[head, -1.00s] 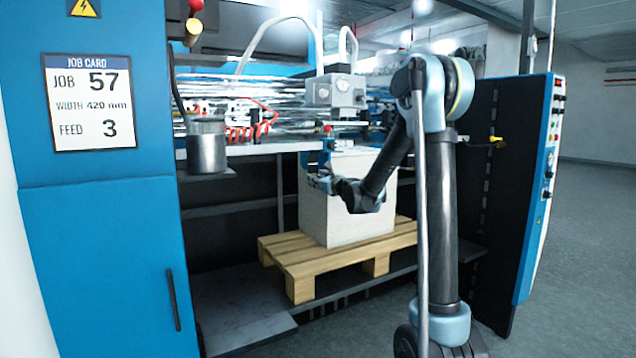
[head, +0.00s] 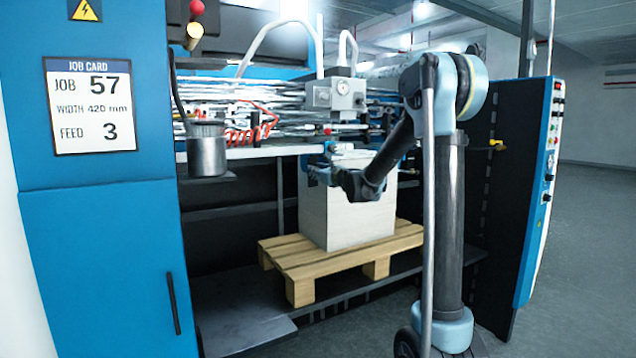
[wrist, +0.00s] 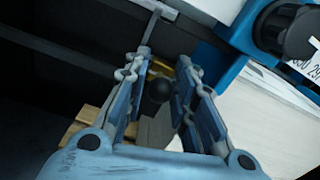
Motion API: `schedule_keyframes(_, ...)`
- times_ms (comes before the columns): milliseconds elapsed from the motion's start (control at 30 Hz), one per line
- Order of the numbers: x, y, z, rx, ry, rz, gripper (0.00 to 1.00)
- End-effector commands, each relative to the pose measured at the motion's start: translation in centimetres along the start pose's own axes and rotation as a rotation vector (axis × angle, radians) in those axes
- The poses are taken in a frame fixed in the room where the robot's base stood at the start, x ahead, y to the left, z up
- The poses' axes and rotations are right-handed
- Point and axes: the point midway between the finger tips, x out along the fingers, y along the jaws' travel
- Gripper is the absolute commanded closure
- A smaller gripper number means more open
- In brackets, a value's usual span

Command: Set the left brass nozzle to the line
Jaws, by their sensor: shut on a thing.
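In the wrist view my gripper (wrist: 161,74) has its two fingers on either side of a dark round knob (wrist: 159,91), and the jaws are shut on it. A small yellow, brass-like piece (wrist: 185,63) shows beside the right fingertip; I cannot tell whether it is the left brass nozzle. No line can be made out. In the head view my gripper (head: 320,174) is small, in front of the white stack's upper left, just below the machine's rail. What it holds cannot be made out there.
The white stack (head: 345,215) stands on a wooden pallet (head: 300,263) close under my gripper. A blue bracket with a black knob (wrist: 290,30) is near the right finger. The blue control panel (head: 545,190) stands at right.

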Motion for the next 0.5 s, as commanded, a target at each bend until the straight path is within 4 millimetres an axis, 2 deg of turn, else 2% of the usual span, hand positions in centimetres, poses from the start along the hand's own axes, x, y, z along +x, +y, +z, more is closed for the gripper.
schedule_keyframes(100, -0.02, -0.23, 0.66, -0.002, 0.001, -0.002, 1.00)
schedule_keyframes(400, -0.02, -0.25, 0.72, -0.002, 0.001, -0.002, 1.00)
schedule_keyframes(433, -0.02, -0.25, 0.72, -0.002, 0.001, -0.002, 0.69)
schedule_keyframes(467, -0.03, -0.24, 0.72, -0.001, 0.001, -0.002, 0.62)
schedule_keyframes(500, -0.02, -0.24, 0.72, -0.001, 0.001, -0.002, 0.61)
